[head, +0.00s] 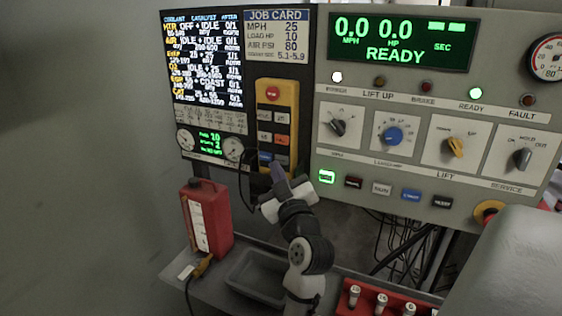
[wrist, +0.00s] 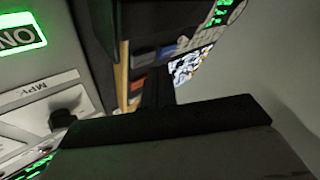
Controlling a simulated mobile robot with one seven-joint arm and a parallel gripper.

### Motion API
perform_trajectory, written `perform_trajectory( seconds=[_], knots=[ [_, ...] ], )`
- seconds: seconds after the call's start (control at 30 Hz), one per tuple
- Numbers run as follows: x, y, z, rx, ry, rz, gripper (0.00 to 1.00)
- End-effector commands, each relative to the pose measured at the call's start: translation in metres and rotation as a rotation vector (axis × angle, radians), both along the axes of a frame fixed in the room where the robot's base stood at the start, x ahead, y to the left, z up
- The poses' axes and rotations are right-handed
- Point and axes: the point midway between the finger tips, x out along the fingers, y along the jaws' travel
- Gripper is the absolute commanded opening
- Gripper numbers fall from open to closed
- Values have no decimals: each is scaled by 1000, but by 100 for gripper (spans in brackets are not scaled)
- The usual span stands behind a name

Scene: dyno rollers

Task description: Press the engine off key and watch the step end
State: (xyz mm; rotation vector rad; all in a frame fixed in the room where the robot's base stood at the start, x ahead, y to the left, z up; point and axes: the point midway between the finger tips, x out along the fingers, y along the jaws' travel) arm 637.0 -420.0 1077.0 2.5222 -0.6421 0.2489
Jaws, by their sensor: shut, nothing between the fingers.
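The yellow hand pendant (head: 291,97) hangs on the left panel, with a red round button at its top and rows of small keys, one orange and one blue. The engine off key cannot be made out by its label. My gripper (head: 277,172) is shut and empty at the pendant's lower end, and its tip covers part of the lowest keys. Whether it touches a key cannot be told. In the wrist view, the dark gripper (wrist: 157,90) reaches toward the pendant's edge (wrist: 123,75), with blue and reddish keys beside it. The green display (head: 402,42) reads 0.0 MPH, 0.0 HP and READY.
The control panel (head: 335,165) with knobs and a lit green key (head: 326,177) is right of my gripper. A red jug (head: 220,218) and a grey tray (head: 246,285) stand on the shelf below. A red rack (head: 347,308) sits at the lower right. Cables hang behind.

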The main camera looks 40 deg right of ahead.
Motion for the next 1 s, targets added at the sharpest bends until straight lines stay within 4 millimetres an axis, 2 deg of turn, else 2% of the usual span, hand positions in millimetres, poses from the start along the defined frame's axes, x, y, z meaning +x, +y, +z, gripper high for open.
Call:
perform_trajectory(
  seconds=[0.27,0.7,1.0],
  knots=[
    [0,1,0,0,-1,0,0],
    [-16,39,0,-1,0,1,0],
    [-19,46,0,0,0,0,0]
  ],
)
